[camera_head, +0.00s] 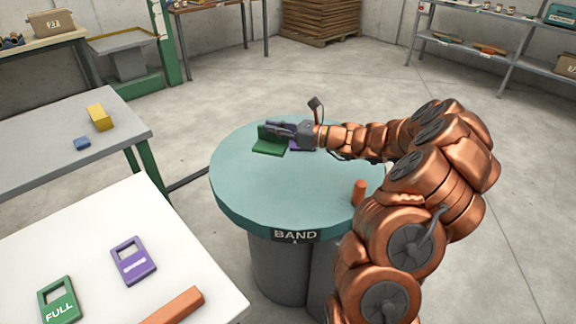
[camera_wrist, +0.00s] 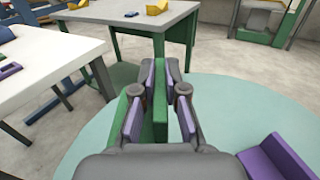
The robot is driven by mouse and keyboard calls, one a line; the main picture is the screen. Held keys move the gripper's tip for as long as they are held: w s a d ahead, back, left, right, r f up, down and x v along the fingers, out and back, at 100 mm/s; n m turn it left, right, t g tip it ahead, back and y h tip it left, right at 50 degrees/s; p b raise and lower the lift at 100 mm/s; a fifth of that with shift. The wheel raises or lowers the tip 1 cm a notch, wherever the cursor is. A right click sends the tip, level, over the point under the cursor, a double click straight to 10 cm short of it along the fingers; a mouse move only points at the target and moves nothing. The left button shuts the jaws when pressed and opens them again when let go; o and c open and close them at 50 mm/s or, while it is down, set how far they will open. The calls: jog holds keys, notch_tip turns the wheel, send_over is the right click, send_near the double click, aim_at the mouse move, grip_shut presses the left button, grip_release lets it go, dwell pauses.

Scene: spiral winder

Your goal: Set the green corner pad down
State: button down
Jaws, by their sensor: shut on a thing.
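The green corner pad (camera_head: 268,147) is an L-shaped piece at the far part of the round teal table marked BAND (camera_head: 240,189). My gripper (camera_head: 275,129) reaches in from the right and is shut on the pad's upright wall. In the wrist view the green wall (camera_wrist: 160,102) stands between the two purple-lined fingers of my gripper (camera_wrist: 160,85). The pad is at or just above the tabletop; I cannot tell whether it touches. A purple corner pad (camera_wrist: 278,155) stands on the table beside it, partly hidden behind my gripper in the head view (camera_head: 301,144).
An orange-brown cylinder (camera_head: 359,191) stands near the table's right edge. A white table (camera_head: 95,250) with green and purple tags is at the lower left. A grey table (camera_head: 60,140) holds a yellow block (camera_head: 99,117) and a blue block (camera_head: 82,143). The round table's front half is clear.

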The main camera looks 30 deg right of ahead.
jog(key=s+d+f+m+t+h+b, duration=0.1)
jog(key=s+d+h+b, duration=0.15)
jog(key=d, duration=0.75)
jog(key=shift+y, duration=0.45)
jog(key=shift+a+f+b, duration=0.15)
jog(key=shift+f+b, duration=0.9)
jog(key=shift+f, duration=4)
jog(key=shift+f, duration=0.15)
jog(key=c, duration=1.2)
grip_release()
jog(key=p, duration=0.1)
send_over(342, 179)
